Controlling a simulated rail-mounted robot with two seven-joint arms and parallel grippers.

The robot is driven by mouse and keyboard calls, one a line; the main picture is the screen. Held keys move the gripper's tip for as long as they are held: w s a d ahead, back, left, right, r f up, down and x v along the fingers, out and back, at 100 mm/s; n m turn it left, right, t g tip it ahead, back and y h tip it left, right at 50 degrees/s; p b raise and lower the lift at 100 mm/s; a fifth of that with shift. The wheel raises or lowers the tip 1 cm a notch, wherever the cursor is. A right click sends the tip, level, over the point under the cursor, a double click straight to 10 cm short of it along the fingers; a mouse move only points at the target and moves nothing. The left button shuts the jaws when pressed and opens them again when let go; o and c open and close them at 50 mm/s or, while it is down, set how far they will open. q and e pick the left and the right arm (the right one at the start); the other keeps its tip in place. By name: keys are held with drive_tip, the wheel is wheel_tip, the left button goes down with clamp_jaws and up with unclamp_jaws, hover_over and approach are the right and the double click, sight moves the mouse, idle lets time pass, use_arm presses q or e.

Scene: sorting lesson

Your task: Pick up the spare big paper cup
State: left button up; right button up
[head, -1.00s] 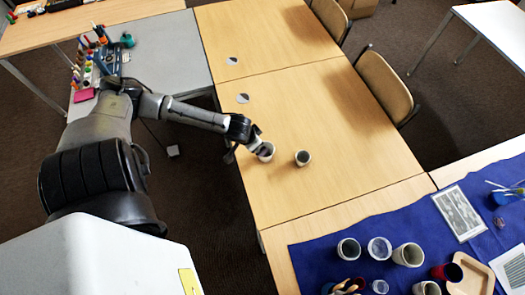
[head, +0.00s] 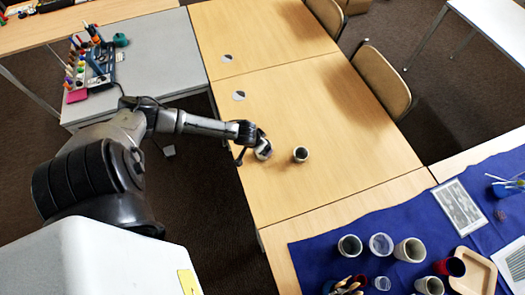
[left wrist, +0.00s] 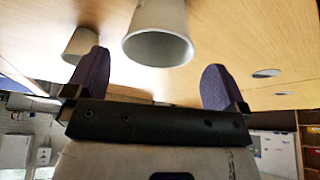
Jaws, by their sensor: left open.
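I cannot tell by looks which is the spare. My left gripper (head: 252,146) is open at the left side of the near cup. In the left wrist view, which is upside down, that cup (left wrist: 158,38) shows ahead of and between the spread fingers (left wrist: 157,88), apparently not gripped. The other cup (left wrist: 80,44) is partly behind the left-hand finger. My right gripper is out of view.
A blue cloth (head: 330,258) at the lower right holds several cups, a wooden tray (head: 472,268) and a framed sheet (head: 459,208). Chairs (head: 382,80) line the table's right side. The wooden table behind the cups is mostly clear.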

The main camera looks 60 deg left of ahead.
use_arm(q)
drive_tip(key=shift+b+x, duration=0.35)
drive_tip(key=shift+x, duration=1.75)
drive_tip(key=shift+d, duration=0.1)
drive_tip(key=shift+c, duration=0.2)
drive_tip(key=c, duration=0.8)
drive_tip(key=shift+r, duration=0.1)
